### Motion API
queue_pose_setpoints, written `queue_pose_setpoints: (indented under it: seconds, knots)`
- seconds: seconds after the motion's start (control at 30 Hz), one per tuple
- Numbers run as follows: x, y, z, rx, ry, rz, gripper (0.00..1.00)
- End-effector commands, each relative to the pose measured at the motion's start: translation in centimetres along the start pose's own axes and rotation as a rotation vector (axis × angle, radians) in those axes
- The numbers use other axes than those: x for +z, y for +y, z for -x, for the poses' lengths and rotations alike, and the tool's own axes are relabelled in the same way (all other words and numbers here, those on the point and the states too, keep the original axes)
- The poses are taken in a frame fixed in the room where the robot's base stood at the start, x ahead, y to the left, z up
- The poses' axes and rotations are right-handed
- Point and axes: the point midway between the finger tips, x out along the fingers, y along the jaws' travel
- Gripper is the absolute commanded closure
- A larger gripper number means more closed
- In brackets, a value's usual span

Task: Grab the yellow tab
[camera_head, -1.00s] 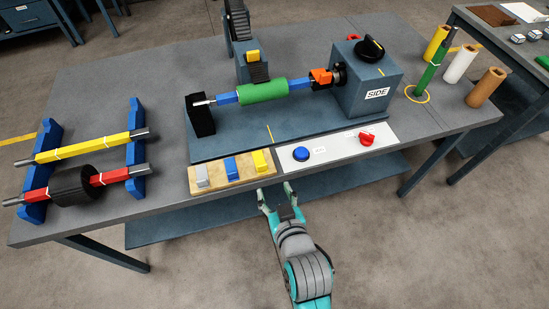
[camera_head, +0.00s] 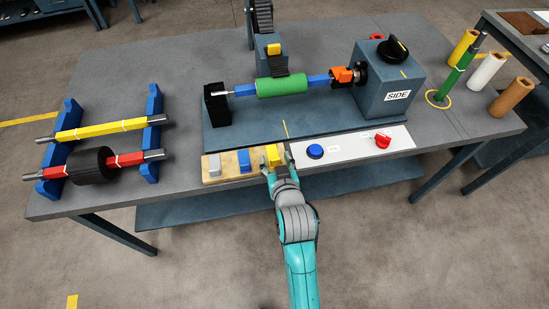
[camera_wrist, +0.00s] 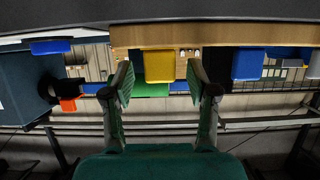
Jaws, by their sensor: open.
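The yellow tab (camera_head: 273,155) is a small block at the right end of a wooden board (camera_head: 228,177) on the table's front edge. In the wrist view, the yellow tab (camera_wrist: 159,66) hangs between my two fingers, with a gap on each side. My gripper (camera_head: 278,160) is open and around the tab. It also shows open in the wrist view (camera_wrist: 158,82). A blue tab (camera_head: 244,161) and a grey tab (camera_head: 214,166) stand on the same board, left of the yellow one.
A white panel with a blue button (camera_head: 315,151) and a red knob (camera_head: 382,140) lies just right of my gripper. Behind is the press with a green roller (camera_head: 282,87). A blue rack (camera_head: 152,174) holding yellow and red bars stands at left.

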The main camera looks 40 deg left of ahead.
Motion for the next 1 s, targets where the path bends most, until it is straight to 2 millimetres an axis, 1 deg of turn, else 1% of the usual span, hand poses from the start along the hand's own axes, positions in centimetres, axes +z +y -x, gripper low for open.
queue_pose_setpoints:
  seconds: [0.1, 0.27, 0.3, 0.33, 0.37, 0.4, 0.47, 0.83, 0.93, 1.0]
  knots:
    - [-0.1, 0.0, -0.4, 0.0, 0.001, 0.0, 0.42]
    - [0.0, 0.0, -0.4, 0.0, 0.001, 0.0, 0.42]
    - [-0.1, 0.0, -0.4, 0.0, 0.001, 0.0, 0.47]
    - [0.0, 0.0, -0.4, 0.0, 0.001, 0.0, 0.54]
    - [0.0, 0.0, -0.4, 0.0, 0.001, 0.0, 0.62]
    - [0.0, 0.0, -0.4, 0.0, 0.001, 0.0, 0.72]
    - [0.0, 0.0, -0.4, 0.0, 0.001, 0.0, 0.87]
    - [-0.2, 0.0, -0.3, 0.0, 0.001, 0.0, 0.88]
    - [-0.9, 0.0, 0.0, 0.0, 0.004, 0.001, 0.88]
    - [-1.9, 0.0, 0.3, 0.0, 0.004, 0.001, 0.88]
